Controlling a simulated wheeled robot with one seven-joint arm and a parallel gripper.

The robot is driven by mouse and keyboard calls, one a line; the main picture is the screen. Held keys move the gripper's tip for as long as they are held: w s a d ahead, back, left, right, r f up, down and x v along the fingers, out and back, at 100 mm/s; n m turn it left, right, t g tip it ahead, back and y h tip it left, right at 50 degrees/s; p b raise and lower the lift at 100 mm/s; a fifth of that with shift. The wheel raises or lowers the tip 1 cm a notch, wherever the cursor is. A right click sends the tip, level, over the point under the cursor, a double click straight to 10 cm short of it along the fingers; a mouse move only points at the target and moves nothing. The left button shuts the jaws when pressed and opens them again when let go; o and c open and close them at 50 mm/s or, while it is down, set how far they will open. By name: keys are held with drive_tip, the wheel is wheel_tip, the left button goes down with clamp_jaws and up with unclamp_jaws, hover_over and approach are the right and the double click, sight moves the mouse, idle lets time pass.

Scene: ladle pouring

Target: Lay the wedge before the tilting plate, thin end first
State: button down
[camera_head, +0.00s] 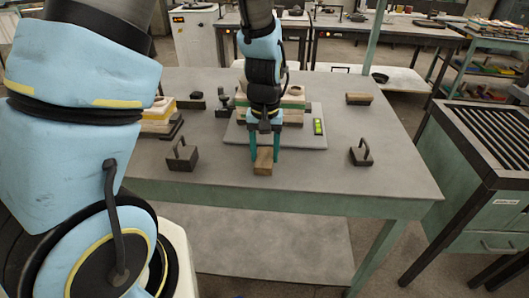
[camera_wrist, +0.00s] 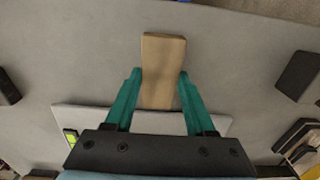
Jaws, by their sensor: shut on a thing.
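The wooden wedge (camera_wrist: 163,58) lies lengthwise between the teal fingers of my gripper (camera_wrist: 159,74), which is shut on it. One end sticks out past the fingertips, away from the plate. In the head view the wedge (camera_head: 263,162) is at or just above the table top, in front of the plate; I cannot tell if it touches the table. The grey tilting plate (camera_head: 311,137) has its front edge behind my fingers, partly hidden by my arm. The plate's edge also shows in the wrist view (camera_wrist: 88,116). I cannot tell which wedge end is thinner.
Dark handled weights stand at left (camera_head: 182,158) and right (camera_head: 361,154). A green level (camera_head: 318,127) lies on the plate's right side. A wooden block (camera_head: 359,98) lies at the back right.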

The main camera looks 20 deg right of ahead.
sight(265, 157)
drive_tip(key=shift+f, duration=0.3)
drive_tip(key=shift+f, duration=0.15)
drive_tip(key=shift+c, duration=1.2)
unclamp_jaws()
wheel_tip(265, 157, up, 12)
drive_tip(key=b, duration=0.1)
drive_tip(key=w+a+f+n+t, duration=0.1)
drive_tip(key=a+n, duration=0.2)
drive_tip(key=a, duration=2.2)
drive_tip(key=shift+a+f+n+t, duration=0.15)
drive_tip(key=shift+n+t, duration=0.15)
drive_tip(key=shift+n, duration=0.1)
